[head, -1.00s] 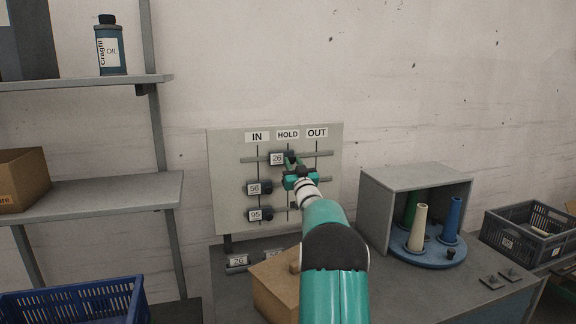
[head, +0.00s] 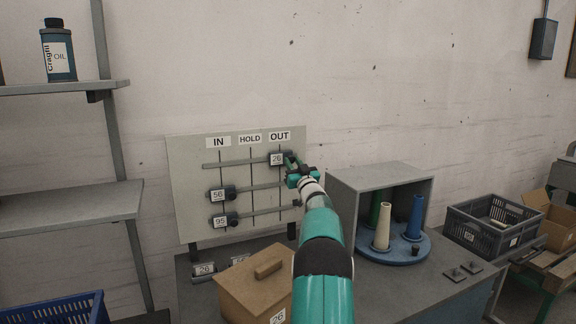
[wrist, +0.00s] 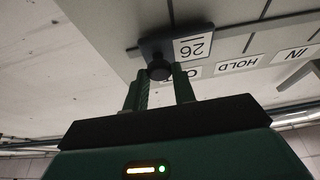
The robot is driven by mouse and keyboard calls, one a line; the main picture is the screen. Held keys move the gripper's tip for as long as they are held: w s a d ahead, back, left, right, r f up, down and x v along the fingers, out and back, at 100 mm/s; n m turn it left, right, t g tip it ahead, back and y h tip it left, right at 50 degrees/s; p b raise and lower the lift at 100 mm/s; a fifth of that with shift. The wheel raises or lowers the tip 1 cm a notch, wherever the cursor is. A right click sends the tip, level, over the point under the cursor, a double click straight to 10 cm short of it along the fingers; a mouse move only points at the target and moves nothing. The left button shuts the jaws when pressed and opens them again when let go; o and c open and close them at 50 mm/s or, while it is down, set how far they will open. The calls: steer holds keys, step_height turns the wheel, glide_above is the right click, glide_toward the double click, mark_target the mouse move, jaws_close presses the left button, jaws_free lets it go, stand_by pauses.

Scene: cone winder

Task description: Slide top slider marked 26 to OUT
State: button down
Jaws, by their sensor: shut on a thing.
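The board (head: 185,180) carries the labels IN, HOLD and OUT (head: 279,136). The top slider marked 26 (head: 277,159) is on the top rail, under OUT and about on the OUT line. In the wrist view the slider 26 (wrist: 193,47) appears upside down, its dark round knob (wrist: 158,71) between my fingertips. My gripper (head: 292,164) is shut on this knob at the slider's right side. The sliders marked 56 (head: 218,195) and 95 (head: 220,222) sit at IN on the lower rails.
A cardboard box (head: 255,285) stands on the bench below the board. A grey open cabinet (head: 385,172) with coloured cones on a blue turntable (head: 420,251) is to the right. A dark crate (head: 490,231) lies farther right. Shelves (head: 70,206) stand at left.

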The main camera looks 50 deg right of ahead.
steer(key=shift+s+d, duration=0.2)
steer(key=c, duration=1.1)
jaws_free()
steer(key=shift+d, duration=0.15)
steer(key=shift+c, duration=0.2)
steer(key=shift+w, duration=0.1)
steer(key=v, duration=1.4)
steer(key=shift+r, duration=0.15)
